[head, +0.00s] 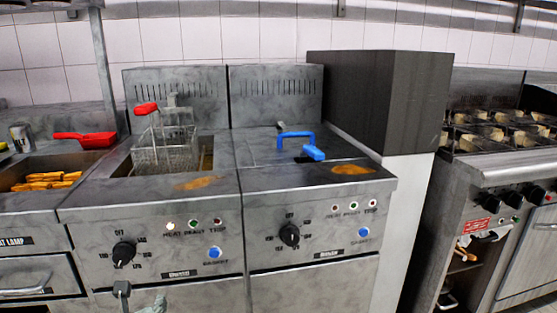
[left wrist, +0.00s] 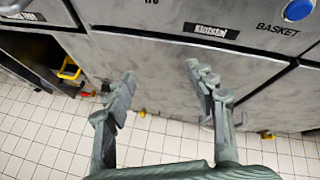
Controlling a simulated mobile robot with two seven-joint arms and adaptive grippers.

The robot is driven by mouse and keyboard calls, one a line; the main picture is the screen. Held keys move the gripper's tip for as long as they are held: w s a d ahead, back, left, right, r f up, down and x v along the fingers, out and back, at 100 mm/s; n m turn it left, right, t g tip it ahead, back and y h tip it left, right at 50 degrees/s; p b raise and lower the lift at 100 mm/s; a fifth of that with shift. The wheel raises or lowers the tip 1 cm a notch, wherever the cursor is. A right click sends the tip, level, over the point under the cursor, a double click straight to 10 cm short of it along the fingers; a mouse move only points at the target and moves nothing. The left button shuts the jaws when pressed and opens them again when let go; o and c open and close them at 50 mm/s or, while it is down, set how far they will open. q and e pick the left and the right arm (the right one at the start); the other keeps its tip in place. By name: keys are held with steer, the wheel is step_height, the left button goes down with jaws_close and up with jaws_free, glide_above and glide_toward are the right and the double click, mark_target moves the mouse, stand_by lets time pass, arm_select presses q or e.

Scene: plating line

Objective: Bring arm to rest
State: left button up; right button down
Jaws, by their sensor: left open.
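My left gripper (left wrist: 161,74) is open and empty in the left wrist view. Its two grey-green fingers are spread apart in front of the metal front panel of a fryer, below a dark maker's label (left wrist: 210,30). In the head view only small tips show at the bottom edge, low in front of the left fryer (head: 150,230). Nothing is between the fingers. My right gripper is in neither view.
A wire basket (head: 165,152) with a red handle sits in the left fryer. A blue handle (head: 297,140) lies over the right fryer (head: 315,215). A heated tray of fries (head: 45,181) is at left, a burner range (head: 500,130) at right. Tiled floor (left wrist: 45,140) shows below.

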arm_select(q)
steer(key=s+f+n+g+h, duration=0.1)
steer(key=s+f+n+g, duration=0.2)
steer(key=f+n, duration=0.85)
steer(key=s+d+f+n+g+h, duration=0.2)
steer(key=s+f+n+g, duration=0.3)
steer(key=s+f+n, duration=1)
steer(key=s+f, duration=0.7)
steer(key=f, duration=0.3)
steer(key=shift+f+h, duration=0.3)
